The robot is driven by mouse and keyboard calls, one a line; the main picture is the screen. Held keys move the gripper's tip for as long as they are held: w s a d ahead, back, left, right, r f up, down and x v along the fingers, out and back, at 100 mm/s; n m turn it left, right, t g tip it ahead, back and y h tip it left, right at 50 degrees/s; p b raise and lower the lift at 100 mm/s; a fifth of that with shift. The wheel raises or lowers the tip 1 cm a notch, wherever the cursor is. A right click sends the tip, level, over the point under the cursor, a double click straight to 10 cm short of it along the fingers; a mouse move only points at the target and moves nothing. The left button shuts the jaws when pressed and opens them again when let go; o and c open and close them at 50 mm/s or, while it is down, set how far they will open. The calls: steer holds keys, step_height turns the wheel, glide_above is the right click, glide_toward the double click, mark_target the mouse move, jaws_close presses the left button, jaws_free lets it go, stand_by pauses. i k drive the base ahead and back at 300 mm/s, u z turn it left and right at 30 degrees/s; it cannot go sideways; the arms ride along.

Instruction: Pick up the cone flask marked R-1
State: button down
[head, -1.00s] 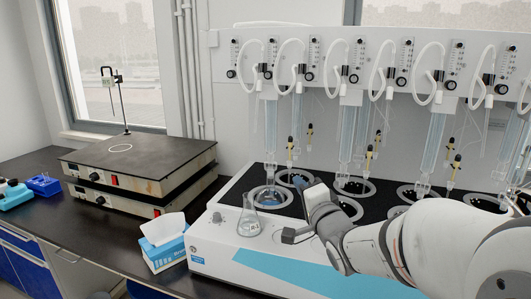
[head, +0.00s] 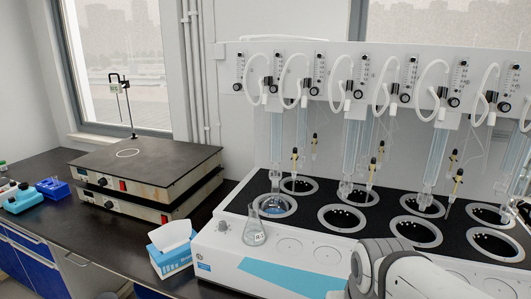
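A clear cone flask (head: 255,232) stands upright on the white front ledge of the distiller (head: 225,243), near its left end. It bears a small label that seems to read R-1. A second round glass vessel (head: 272,206) sits in the front-left ring of the black top, behind the flask. My arm (head: 400,272) shows at the lower right, well to the right of the flask. The fingers of my gripper cannot be made out, so whether it is open or shut is not shown.
A blue tissue box (head: 170,258) stands just left of the distiller. Stacked hot plates (head: 145,175) with a thin stand are farther left on the dark bench. Glass columns and hoses hang over the ringed wells. The ledge around the flask is clear.

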mark_target(254, 233)
steer(key=z, duration=1.75)
steer(key=k, duration=0.95)
steer(key=u, duration=1.65)
steer(key=i, duration=1)
steer(key=u, duration=0.05)
